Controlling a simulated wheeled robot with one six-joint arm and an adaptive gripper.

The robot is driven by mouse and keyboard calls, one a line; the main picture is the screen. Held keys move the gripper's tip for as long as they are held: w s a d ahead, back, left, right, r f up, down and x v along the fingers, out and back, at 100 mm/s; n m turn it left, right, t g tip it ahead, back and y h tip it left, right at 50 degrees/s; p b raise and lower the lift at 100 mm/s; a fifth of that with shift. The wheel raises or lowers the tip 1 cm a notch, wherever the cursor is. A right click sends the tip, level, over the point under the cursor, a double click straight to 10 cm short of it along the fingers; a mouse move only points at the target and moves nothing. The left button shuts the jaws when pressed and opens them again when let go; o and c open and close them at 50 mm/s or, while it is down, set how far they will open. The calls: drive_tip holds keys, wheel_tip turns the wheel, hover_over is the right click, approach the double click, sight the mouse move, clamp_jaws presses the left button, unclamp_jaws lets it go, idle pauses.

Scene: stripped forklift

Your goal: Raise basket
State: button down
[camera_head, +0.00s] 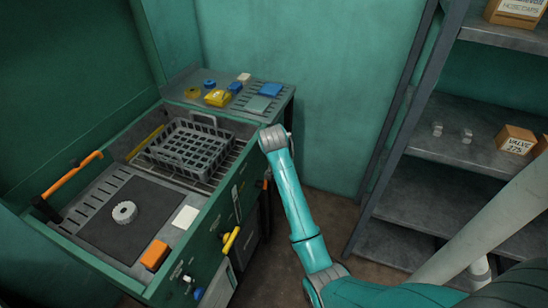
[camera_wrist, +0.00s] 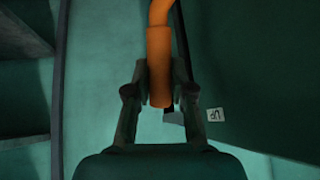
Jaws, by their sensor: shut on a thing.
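A small white label (camera_wrist: 215,115) with dark letters, apparently upside down, is beside the handle. In the head view, my gripper is hidden behind my arm. A bit of orange (camera_head: 266,183) shows beside the arm at the bench's right side, probably the held handle.
A round grey part (camera_head: 124,212), an orange block (camera_head: 155,255) and a white block (camera_head: 186,217) are on the bench. Small coloured parts lie on the back ledge. A metal shelf (camera_head: 440,165) with boxes stands right.

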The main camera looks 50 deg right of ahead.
drive_tip(key=shift+w+d+f+y, duration=0.2)
drive_tip(key=shift+w+d+y, duration=0.25)
drive_tip(key=shift+d+y, duration=0.2)
drive_tip(key=shift+d+f, duration=0.1)
drive_tip(key=shift+f+g, duration=0.1)
drive_tip(key=shift+g, duration=0.2)
drive_tip(key=c, duration=1)
unclamp_jaws()
drive_tip(key=shift+d+f, duration=0.1)
drive_tip(key=v, duration=1.2)
